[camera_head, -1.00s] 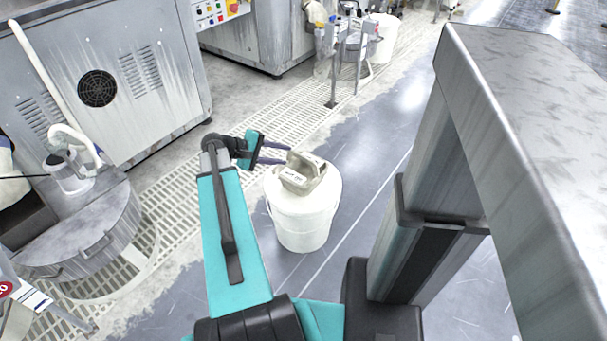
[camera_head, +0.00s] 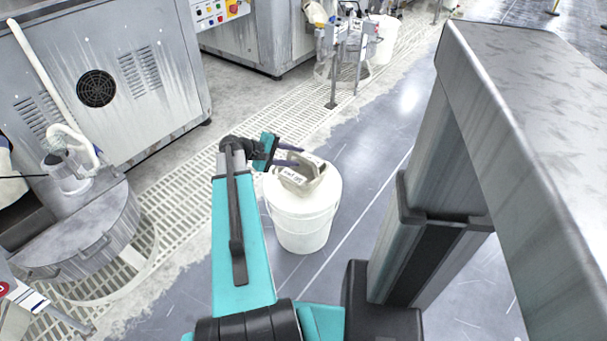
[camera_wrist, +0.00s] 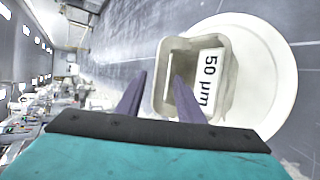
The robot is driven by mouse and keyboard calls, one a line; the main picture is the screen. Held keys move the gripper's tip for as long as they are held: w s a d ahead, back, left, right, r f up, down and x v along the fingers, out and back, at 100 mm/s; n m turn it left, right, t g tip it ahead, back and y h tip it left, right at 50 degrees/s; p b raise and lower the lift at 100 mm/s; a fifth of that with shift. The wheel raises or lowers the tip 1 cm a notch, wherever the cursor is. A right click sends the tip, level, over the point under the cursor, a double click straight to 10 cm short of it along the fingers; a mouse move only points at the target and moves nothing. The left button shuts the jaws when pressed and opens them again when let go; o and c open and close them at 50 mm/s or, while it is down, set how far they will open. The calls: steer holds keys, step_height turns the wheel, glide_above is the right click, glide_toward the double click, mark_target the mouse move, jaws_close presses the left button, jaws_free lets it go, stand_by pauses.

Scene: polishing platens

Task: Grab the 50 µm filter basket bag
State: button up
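The 50 µm filter basket bag (camera_head: 309,181) is a beige, open-topped holder lying on the lid of a white bucket (camera_head: 302,228). In the wrist view the basket (camera_wrist: 222,98) shows its opening and a white label reading "50 µm". My gripper (camera_head: 292,156) is at the basket's upper left side in the head view. In the wrist view my gripper (camera_wrist: 159,75) is open, with two dark fingers apart. The left finger appears outside the basket's near wall and the right finger overlaps its opening. I cannot tell whether either finger touches it.
A grey machine (camera_head: 105,85) and a round metal drum (camera_head: 85,235) with a hose stand at left. Pale floor grating (camera_head: 185,195) runs beside the bucket. A metal-topped structure (camera_head: 535,110) fills the right. Blue-grey floor right of the bucket is clear.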

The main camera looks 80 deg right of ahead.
mark_target(300, 157)
steer(key=shift+b+x, duration=0.35)
steer(key=shift+x, duration=1.55)
jaws_close()
